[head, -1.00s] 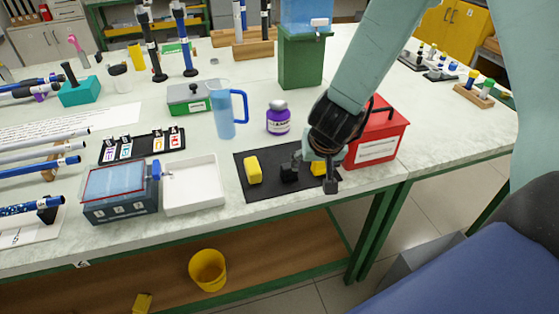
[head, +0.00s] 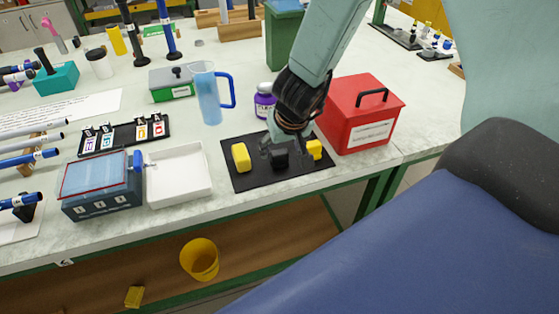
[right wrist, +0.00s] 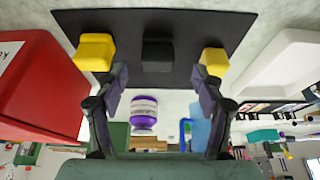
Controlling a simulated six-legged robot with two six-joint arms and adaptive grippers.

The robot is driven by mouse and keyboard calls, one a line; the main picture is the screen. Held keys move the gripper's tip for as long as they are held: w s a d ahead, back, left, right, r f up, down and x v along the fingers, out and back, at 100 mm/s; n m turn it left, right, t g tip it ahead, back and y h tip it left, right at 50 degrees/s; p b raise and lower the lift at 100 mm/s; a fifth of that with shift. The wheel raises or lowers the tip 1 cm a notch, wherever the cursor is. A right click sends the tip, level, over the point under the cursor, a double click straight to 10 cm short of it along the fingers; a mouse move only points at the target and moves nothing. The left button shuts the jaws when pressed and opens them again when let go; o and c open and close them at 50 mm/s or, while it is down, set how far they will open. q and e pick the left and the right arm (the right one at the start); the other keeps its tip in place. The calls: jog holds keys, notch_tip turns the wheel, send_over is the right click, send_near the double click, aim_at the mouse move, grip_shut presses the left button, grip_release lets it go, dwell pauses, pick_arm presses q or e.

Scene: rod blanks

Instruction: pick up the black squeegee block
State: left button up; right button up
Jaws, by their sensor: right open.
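The black squeegee block (head: 280,160) sits on a dark mat (head: 250,183) near the table's front edge. A yellow block (head: 241,157) lies to its left and another yellow block (head: 314,150) to its right. My right gripper (head: 280,145) hangs over the mat at the black block and partly covers it. In the right wrist view the black block (right wrist: 158,55) shows between the two open fingers (right wrist: 160,80), beyond their tips. The fingertips appear near the two yellow blocks in that view; I cannot tell the gap. My left gripper is not in view.
A red box with a handle (head: 362,115) stands right of the mat. A purple-labelled jar (head: 265,102) and a blue jug (head: 208,95) stand behind it. A white tray (head: 180,185) lies to the left. A yellow bucket (head: 200,260) is below the table.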

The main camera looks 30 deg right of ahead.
aim_at(279, 152)
jog(key=x, duration=0.1)
jog(key=b+x, duration=0.1)
jog(key=x, duration=0.1)
jog(key=b+x, duration=0.1)
jog(key=shift+w+d+f, duration=0.15)
jog(key=shift+w+f, duration=0.1)
jog(key=shift+w, duration=0.15)
jog(key=shift+w+d+f, duration=0.1)
jog(key=shift+w+f, duration=0.1)
jog(key=shift+d, duration=0.1)
jog(key=shift+s, duration=0.15)
jog(key=shift+r, duration=0.1)
jog(key=c, duration=1)
jog(key=shift+c, duration=1.2)
